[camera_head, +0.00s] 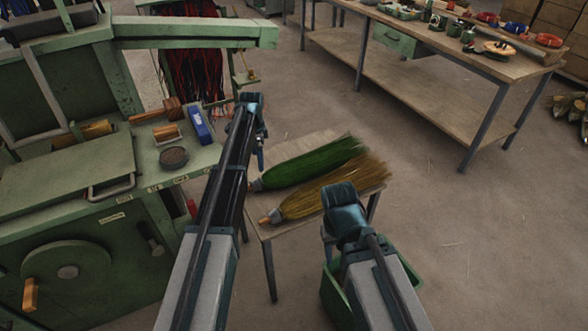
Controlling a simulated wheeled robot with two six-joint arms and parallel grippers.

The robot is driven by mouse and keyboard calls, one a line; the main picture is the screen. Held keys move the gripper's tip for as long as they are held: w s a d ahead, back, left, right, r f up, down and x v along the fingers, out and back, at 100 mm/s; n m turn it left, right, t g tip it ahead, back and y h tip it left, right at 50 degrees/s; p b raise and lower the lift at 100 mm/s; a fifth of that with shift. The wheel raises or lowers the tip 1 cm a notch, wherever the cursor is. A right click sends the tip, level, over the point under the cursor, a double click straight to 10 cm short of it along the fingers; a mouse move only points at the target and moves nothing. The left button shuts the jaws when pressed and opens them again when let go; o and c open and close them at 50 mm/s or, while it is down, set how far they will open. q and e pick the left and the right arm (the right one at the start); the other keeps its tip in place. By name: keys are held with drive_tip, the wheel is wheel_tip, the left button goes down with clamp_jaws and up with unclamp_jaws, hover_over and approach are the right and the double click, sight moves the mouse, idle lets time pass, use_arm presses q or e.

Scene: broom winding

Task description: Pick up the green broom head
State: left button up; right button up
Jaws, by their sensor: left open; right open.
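The green broom head (318,162) lies on a small wooden table (290,147), its bristles toward the upper right and its pale tip at the left. A tan broom head (330,189) lies beside it on the near side. My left gripper (260,157) is open and points down near the left end of the green broom head, apparently above it and holding nothing. My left arm hides the table's left edge. My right gripper (327,240) is open, largely hidden by its own wrist, beyond the table's near edge and away from the green broom head.
A green machine (90,195) stands close on the left, with a blue box (201,125) and a dark round dish (174,157) on its ledge. A green bin (335,290) is below my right arm. A long workbench (420,75) stands at the back right. Floor between is clear.

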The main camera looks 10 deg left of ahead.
sight(258, 179)
use_arm(q)
drive_tip(key=shift+w+a+f, duration=0.2)
drive_tip(key=shift+w+a, duration=0.25)
drive_tip(key=shift+w, duration=0.2)
use_arm(e)
drive_tip(key=shift+w+d+f, duration=0.15)
drive_tip(key=shift+w+f, duration=0.1)
drive_tip(key=shift+w, duration=0.05)
use_arm(q)
wheel_tip(258, 179, down, 8)
drive_tip(key=b, duration=0.8)
drive_tip(key=shift+f+b, duration=0.25)
drive_tip(key=shift+b, duration=0.15)
use_arm(e)
wheel_tip(258, 179, down, 8)
drive_tip(key=shift+f, duration=0.2)
use_arm(q)
wheel_tip(258, 179, down, 5)
drive_tip(key=b, duration=0.5)
drive_tip(key=shift+s+f, duration=0.1)
drive_tip(key=shift+f, duration=0.05)
use_arm(e)
wheel_tip(258, 179, down, 5)
drive_tip(key=shift+f, duration=0.1)
use_arm(q)
clamp_jaws()
